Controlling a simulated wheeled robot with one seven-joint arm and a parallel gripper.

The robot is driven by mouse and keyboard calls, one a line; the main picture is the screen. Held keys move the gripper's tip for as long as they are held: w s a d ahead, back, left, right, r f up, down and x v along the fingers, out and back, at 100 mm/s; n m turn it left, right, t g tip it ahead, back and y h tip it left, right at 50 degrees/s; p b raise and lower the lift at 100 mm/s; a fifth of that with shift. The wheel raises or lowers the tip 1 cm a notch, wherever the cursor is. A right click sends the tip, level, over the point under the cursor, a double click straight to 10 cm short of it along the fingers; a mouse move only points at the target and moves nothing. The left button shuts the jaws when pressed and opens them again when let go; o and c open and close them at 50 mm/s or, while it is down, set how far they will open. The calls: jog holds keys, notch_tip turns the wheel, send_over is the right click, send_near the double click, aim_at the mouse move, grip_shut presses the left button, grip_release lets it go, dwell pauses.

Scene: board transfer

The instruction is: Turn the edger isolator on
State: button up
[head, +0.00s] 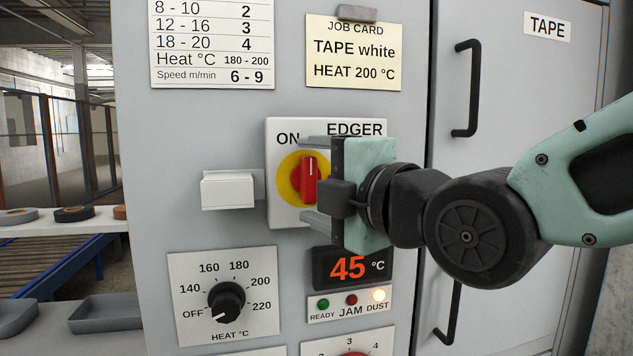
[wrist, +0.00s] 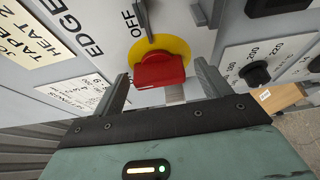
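The edger isolator is a red knob (head: 309,187) on a yellow disc (head: 287,178), set in a white plate marked EDGER. Its handle stands upright, with a white mark near its top, below and slightly right of the word ON. In the wrist view the red knob (wrist: 160,71) lies across the picture, and the word OFF (wrist: 133,20) is beside the disc. My gripper (head: 304,180) is open at the plate, one finger above the knob and one below. In the wrist view my gripper (wrist: 163,75) straddles the knob with visible gaps at both sides. The head view hides OFF behind my gripper.
A white box (head: 228,191) sticks out left of the plate. Below are a heat dial (head: 226,300) at OFF, a display (head: 350,268) reading 45 °C, and indicator lamps with DUST lit. Cabinet door handles (head: 466,88) stand at right.

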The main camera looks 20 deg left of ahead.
jog(key=b+v, duration=0.3)
jog(key=v, duration=0.9)
